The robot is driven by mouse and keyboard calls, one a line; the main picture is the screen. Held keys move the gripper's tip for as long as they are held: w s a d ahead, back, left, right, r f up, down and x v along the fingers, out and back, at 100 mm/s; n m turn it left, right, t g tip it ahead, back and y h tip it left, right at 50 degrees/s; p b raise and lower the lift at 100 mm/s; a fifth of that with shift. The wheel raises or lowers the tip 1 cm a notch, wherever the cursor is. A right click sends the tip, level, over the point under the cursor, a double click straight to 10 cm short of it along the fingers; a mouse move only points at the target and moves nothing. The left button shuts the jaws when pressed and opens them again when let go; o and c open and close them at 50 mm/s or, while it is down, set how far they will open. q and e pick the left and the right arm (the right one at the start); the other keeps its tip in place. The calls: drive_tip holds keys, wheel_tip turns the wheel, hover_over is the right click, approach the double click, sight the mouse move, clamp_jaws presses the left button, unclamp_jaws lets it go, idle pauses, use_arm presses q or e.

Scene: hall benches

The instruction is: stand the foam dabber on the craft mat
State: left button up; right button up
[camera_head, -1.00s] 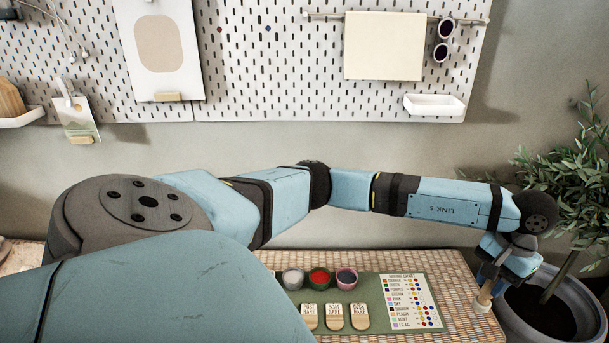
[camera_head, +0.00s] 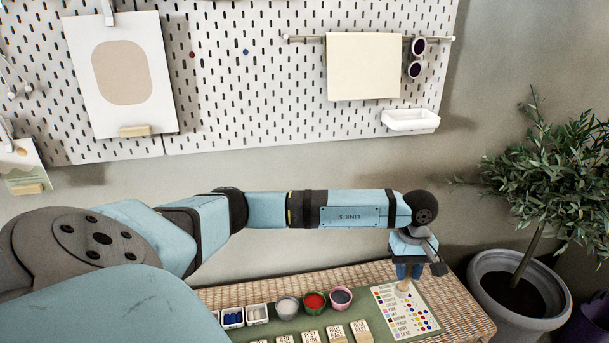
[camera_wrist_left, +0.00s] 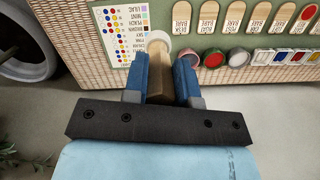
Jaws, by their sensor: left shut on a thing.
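My left gripper (camera_head: 407,270) is shut on the foam dabber (camera_head: 404,285), a short wooden handle with a pale foam end pointing down. The left wrist view shows the gripper (camera_wrist_left: 160,88) with its blue fingers on both sides of the handle (camera_wrist_left: 160,70). The green craft mat (camera_head: 365,302) lies on a woven bench top. The dabber is at the back right of the mat, beside the printed chart (camera_head: 405,312); I cannot tell whether its foam end touches down. My right gripper is not in view.
Paint cups stand on the mat: grey (camera_head: 287,307), red (camera_head: 314,302) and pink-rimmed (camera_head: 341,299). Wooden labels (camera_head: 335,334) line the front. White trays (camera_head: 257,314) sit left. A potted plant (camera_head: 520,290) stands right of the bench (camera_head: 455,305). A pegboard (camera_head: 260,90) hangs behind.

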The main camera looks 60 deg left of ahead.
use_arm(q)
drive_tip(key=shift+s+a+f+n, duration=0.15)
drive_tip(key=shift+a+f+n, duration=0.1)
drive_tip(key=shift+a+n, duration=0.55)
drive_tip(key=shift+a+f+n, duration=0.1)
drive_tip(key=shift+a+n, duration=0.1)
drive_tip(key=shift+n, duration=0.1)
drive_tip(key=shift+a+f, duration=0.1)
drive_tip(key=shift+f, duration=0.3)
drive_tip(key=shift+f+b, duration=2.6)
drive_tip(key=shift+f, duration=7.15)
drive_tip(key=shift+r, duration=0.1)
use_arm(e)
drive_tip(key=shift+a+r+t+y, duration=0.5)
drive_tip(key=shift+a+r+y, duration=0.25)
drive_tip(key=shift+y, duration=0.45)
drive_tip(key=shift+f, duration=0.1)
